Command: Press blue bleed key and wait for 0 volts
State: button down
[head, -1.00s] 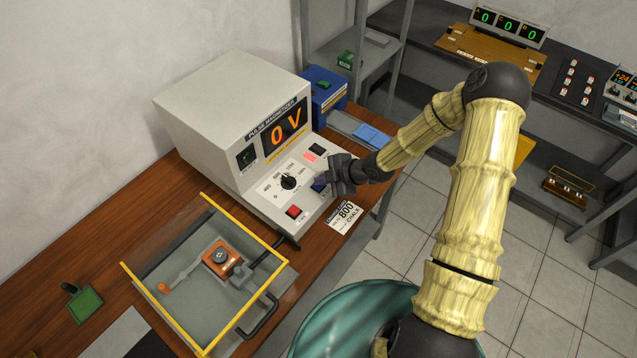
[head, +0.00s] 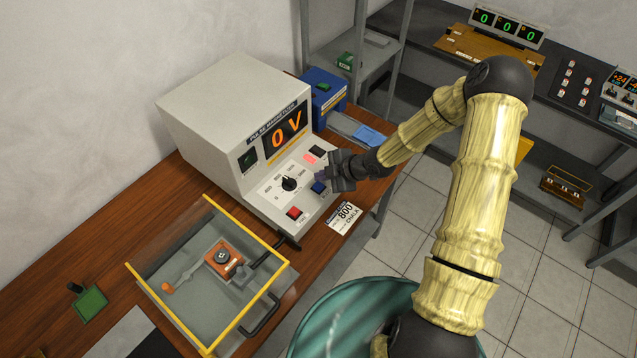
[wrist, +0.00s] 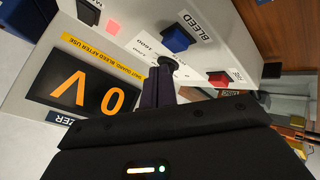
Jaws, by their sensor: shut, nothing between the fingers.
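The pulse magnetizer (head: 235,130) is a pale grey cabinet on the wooden bench. Its display (head: 286,133) reads 0 V in orange, and the wrist view shows the same reading (wrist: 92,95). The blue bleed key (head: 318,187) sits on the sloped panel; in the wrist view the key (wrist: 178,38) stands clear under its BLEED label. My gripper (head: 325,177) is shut and empty, just above and beside the key. In the wrist view its fingertips (wrist: 167,64) are apart from the key.
A red key (head: 294,213), a dial (head: 289,183) and a lit pink button (head: 311,157) share the panel. A yellow-edged clear guard (head: 247,313) covers an orange fixture (head: 223,259) at front left. A card reading 800 (head: 344,217) lies by the panel.

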aim_at(323, 187)
jog(key=shift+r+p, duration=1.35)
jog(key=shift+r, duration=0.65)
jog(key=s+d+r+m+h, duration=0.65)
jog(key=d+r+m, duration=0.25)
jog(key=d+m, duration=0.15)
jog(key=s+d+r+m+g+h, duration=0.1)
jog(key=s+d+r+m, duration=0.2)
jog(key=s+r+m, duration=0.6)
jog(key=s+m, duration=0.2)
jog(key=shift+s+d+r+h, duration=0.35)
jog(key=shift+s+d+r, duration=0.05)
dwell(0.6)
